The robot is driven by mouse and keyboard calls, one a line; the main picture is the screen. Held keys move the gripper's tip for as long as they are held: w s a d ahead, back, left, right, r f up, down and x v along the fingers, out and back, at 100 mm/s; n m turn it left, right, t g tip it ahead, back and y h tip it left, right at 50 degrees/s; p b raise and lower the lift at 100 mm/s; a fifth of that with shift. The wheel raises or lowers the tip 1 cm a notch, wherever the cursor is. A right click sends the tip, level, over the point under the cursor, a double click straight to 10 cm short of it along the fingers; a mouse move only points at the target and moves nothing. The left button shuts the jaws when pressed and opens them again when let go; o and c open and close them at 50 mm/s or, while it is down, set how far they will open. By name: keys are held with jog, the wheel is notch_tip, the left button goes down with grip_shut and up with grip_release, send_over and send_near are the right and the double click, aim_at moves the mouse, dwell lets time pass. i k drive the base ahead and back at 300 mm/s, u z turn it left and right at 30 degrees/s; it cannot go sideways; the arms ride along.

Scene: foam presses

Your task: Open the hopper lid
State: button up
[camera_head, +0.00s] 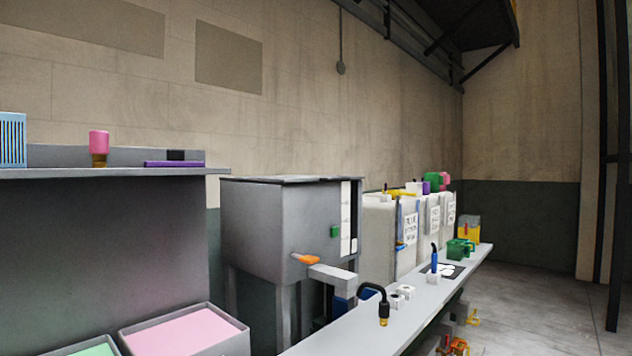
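A grey box-shaped hopper (275,225) stands on legs in the middle of the view. Its thin, dark flat lid (290,180) lies level across the top and looks closed. No handle on the lid can be made out. A small green block (334,231) and a white strip (346,215) are on the hopper's right face. An orange handle (306,259) sits low at its front, next to a grey spout (333,277). My gripper is not in view.
A long grey bench (405,315) runs along the right, with a black curved nozzle (383,310), a green can (458,249) and white labelled containers (380,225) behind. A grey shelf (120,172) and a pink-filled tray (185,330) are at left. Open floor (540,290) shows at right.

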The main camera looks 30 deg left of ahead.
aim_at(321, 178)
jog(key=u, duration=0.55)
jog(key=i, duration=1.1)
jog(key=u, duration=0.75)
jog(key=k, duration=0.9)
jog(key=u, duration=0.2)
jog(key=i, duration=0.95)
jog(key=z, duration=0.1)
